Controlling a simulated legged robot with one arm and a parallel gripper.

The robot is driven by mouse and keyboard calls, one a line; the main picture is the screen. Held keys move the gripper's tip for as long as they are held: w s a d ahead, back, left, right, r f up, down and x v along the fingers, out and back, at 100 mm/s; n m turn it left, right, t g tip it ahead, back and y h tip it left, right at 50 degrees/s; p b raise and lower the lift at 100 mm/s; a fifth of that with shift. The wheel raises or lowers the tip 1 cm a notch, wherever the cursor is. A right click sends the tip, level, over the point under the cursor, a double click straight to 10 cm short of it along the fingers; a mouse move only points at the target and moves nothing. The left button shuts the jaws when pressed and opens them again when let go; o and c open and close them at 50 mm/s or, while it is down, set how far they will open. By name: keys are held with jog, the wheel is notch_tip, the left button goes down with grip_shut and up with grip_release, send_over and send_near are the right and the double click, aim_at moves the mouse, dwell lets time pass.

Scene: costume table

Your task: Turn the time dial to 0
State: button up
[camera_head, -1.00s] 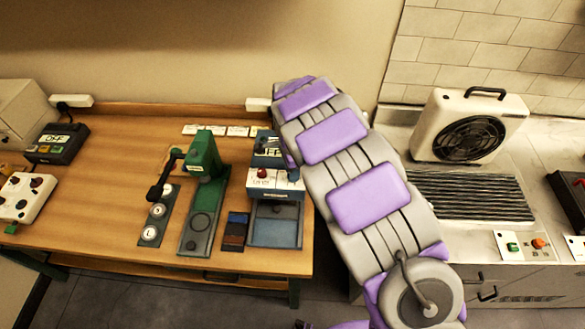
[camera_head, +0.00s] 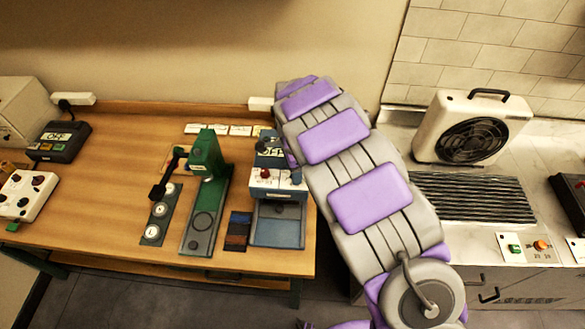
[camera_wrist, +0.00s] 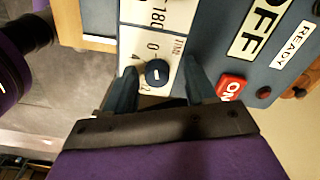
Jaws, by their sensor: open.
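The time dial (camera_wrist: 157,73) is a small dark blue round knob with a short white mark, on a white panel (camera_wrist: 152,38) in the wrist view. The printed TIME, 0, 4 and 180 show beside it; I cannot tell exactly which number the mark meets. My gripper (camera_wrist: 160,78) is open, with one dark finger on each side of the dial; contact is unclear. The dial belongs to a blue machine with a white front (camera_head: 277,183) in the head view.
Next to the dial are a red ON button (camera_wrist: 230,87), an OFF display (camera_wrist: 262,25) and a READY label (camera_wrist: 296,46). A green press (camera_head: 207,185) stands left of the machine on the wooden table (camera_head: 110,180). A fan (camera_head: 470,135) stands on the right counter.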

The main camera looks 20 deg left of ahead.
jog(key=shift+d+r, duration=0.1)
jog(key=shift+r, duration=0.25)
notch_tip(320, 180, up, 17)
jog(key=shift+a+f, duration=0.2)
dwell(0.4)
jog(key=s+d+n+b, duration=0.15)
jog(key=s+d, duration=0.25)
jog(key=d, duration=0.4)
jog(key=s+d+r+n+b, duration=0.1)
jog(key=s+d+b, duration=0.15)
jog(key=d, duration=0.55)
jog(key=s+d+n+b, duration=0.1)
jog(key=s+d, duration=0.4)
jog(key=d, duration=0.3)
jog(key=s+d+f+n+b, duration=0.1)
jog(key=s+d+f+n, duration=0.1)
jog(key=s, duration=0.5)
jog(key=s+d+f+n+g+b, duration=0.1)
jog(key=s+d+f+n, duration=0.2)
jog(key=s, duration=0.4)
jog(key=s+d+f+n+b, duration=0.1)
jog(key=s+d+f+n, duration=0.1)
jog(key=s, duration=0.6)
jog(key=shift+d+f+g+b, duration=0.25)
jog(key=shift+f+g+b, duration=0.15)
jog(key=shift+f, duration=0.4)
